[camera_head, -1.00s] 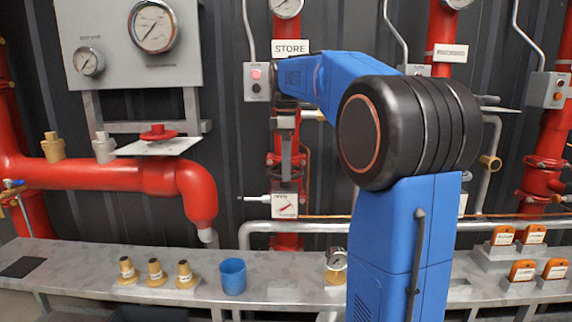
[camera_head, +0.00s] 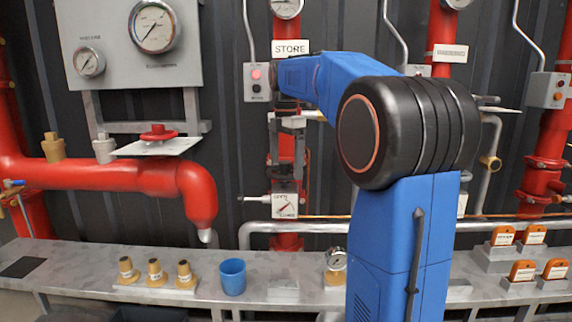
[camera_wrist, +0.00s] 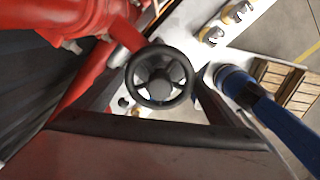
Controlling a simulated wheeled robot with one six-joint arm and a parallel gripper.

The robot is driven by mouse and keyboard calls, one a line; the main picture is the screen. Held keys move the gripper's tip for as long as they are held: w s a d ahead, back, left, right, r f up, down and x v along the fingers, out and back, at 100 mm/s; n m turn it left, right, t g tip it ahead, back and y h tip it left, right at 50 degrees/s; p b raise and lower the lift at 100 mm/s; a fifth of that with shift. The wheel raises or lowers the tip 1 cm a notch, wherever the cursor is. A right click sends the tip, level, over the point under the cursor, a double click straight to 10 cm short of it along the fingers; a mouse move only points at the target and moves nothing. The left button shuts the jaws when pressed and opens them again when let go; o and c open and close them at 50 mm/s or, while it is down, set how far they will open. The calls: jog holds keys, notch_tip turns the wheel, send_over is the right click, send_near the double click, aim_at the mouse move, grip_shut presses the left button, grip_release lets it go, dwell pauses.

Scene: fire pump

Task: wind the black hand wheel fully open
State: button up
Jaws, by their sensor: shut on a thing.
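The black hand wheel (camera_wrist: 160,102) shows in the wrist view, with its round rim and spokes seen face on. My gripper (camera_wrist: 161,86) has one finger on each side of the wheel and is shut on its rim. In the head view my gripper (camera_head: 286,138) points down in front of the red upright pipe under the STORE sign. A small white dial plate (camera_head: 284,205) with a red pointer and an OPEN label sits below the gripper.
A grey button box (camera_head: 257,82) is close left of my wrist. A red pipe with an elbow (camera_head: 197,190) stands to the left. The bench below holds brass fittings (camera_head: 155,272), a blue cup (camera_head: 232,277) and a small gauge (camera_head: 336,260).

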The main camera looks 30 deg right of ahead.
jog(key=n, duration=0.6)
jog(key=shift+w, duration=0.1)
jog(key=o, duration=0.9)
jog(key=shift+o, duration=0.2)
jog(key=m, duration=1.1)
jog(key=shift+m, duration=0.4)
jog(key=m, duration=0.5)
jog(key=shift+s+m, duration=0.2)
jog(key=shift+m, duration=0.1)
jog(key=m, duration=0.6)
jog(key=shift+a+m, duration=0.15)
jog(key=shift+m, duration=0.15)
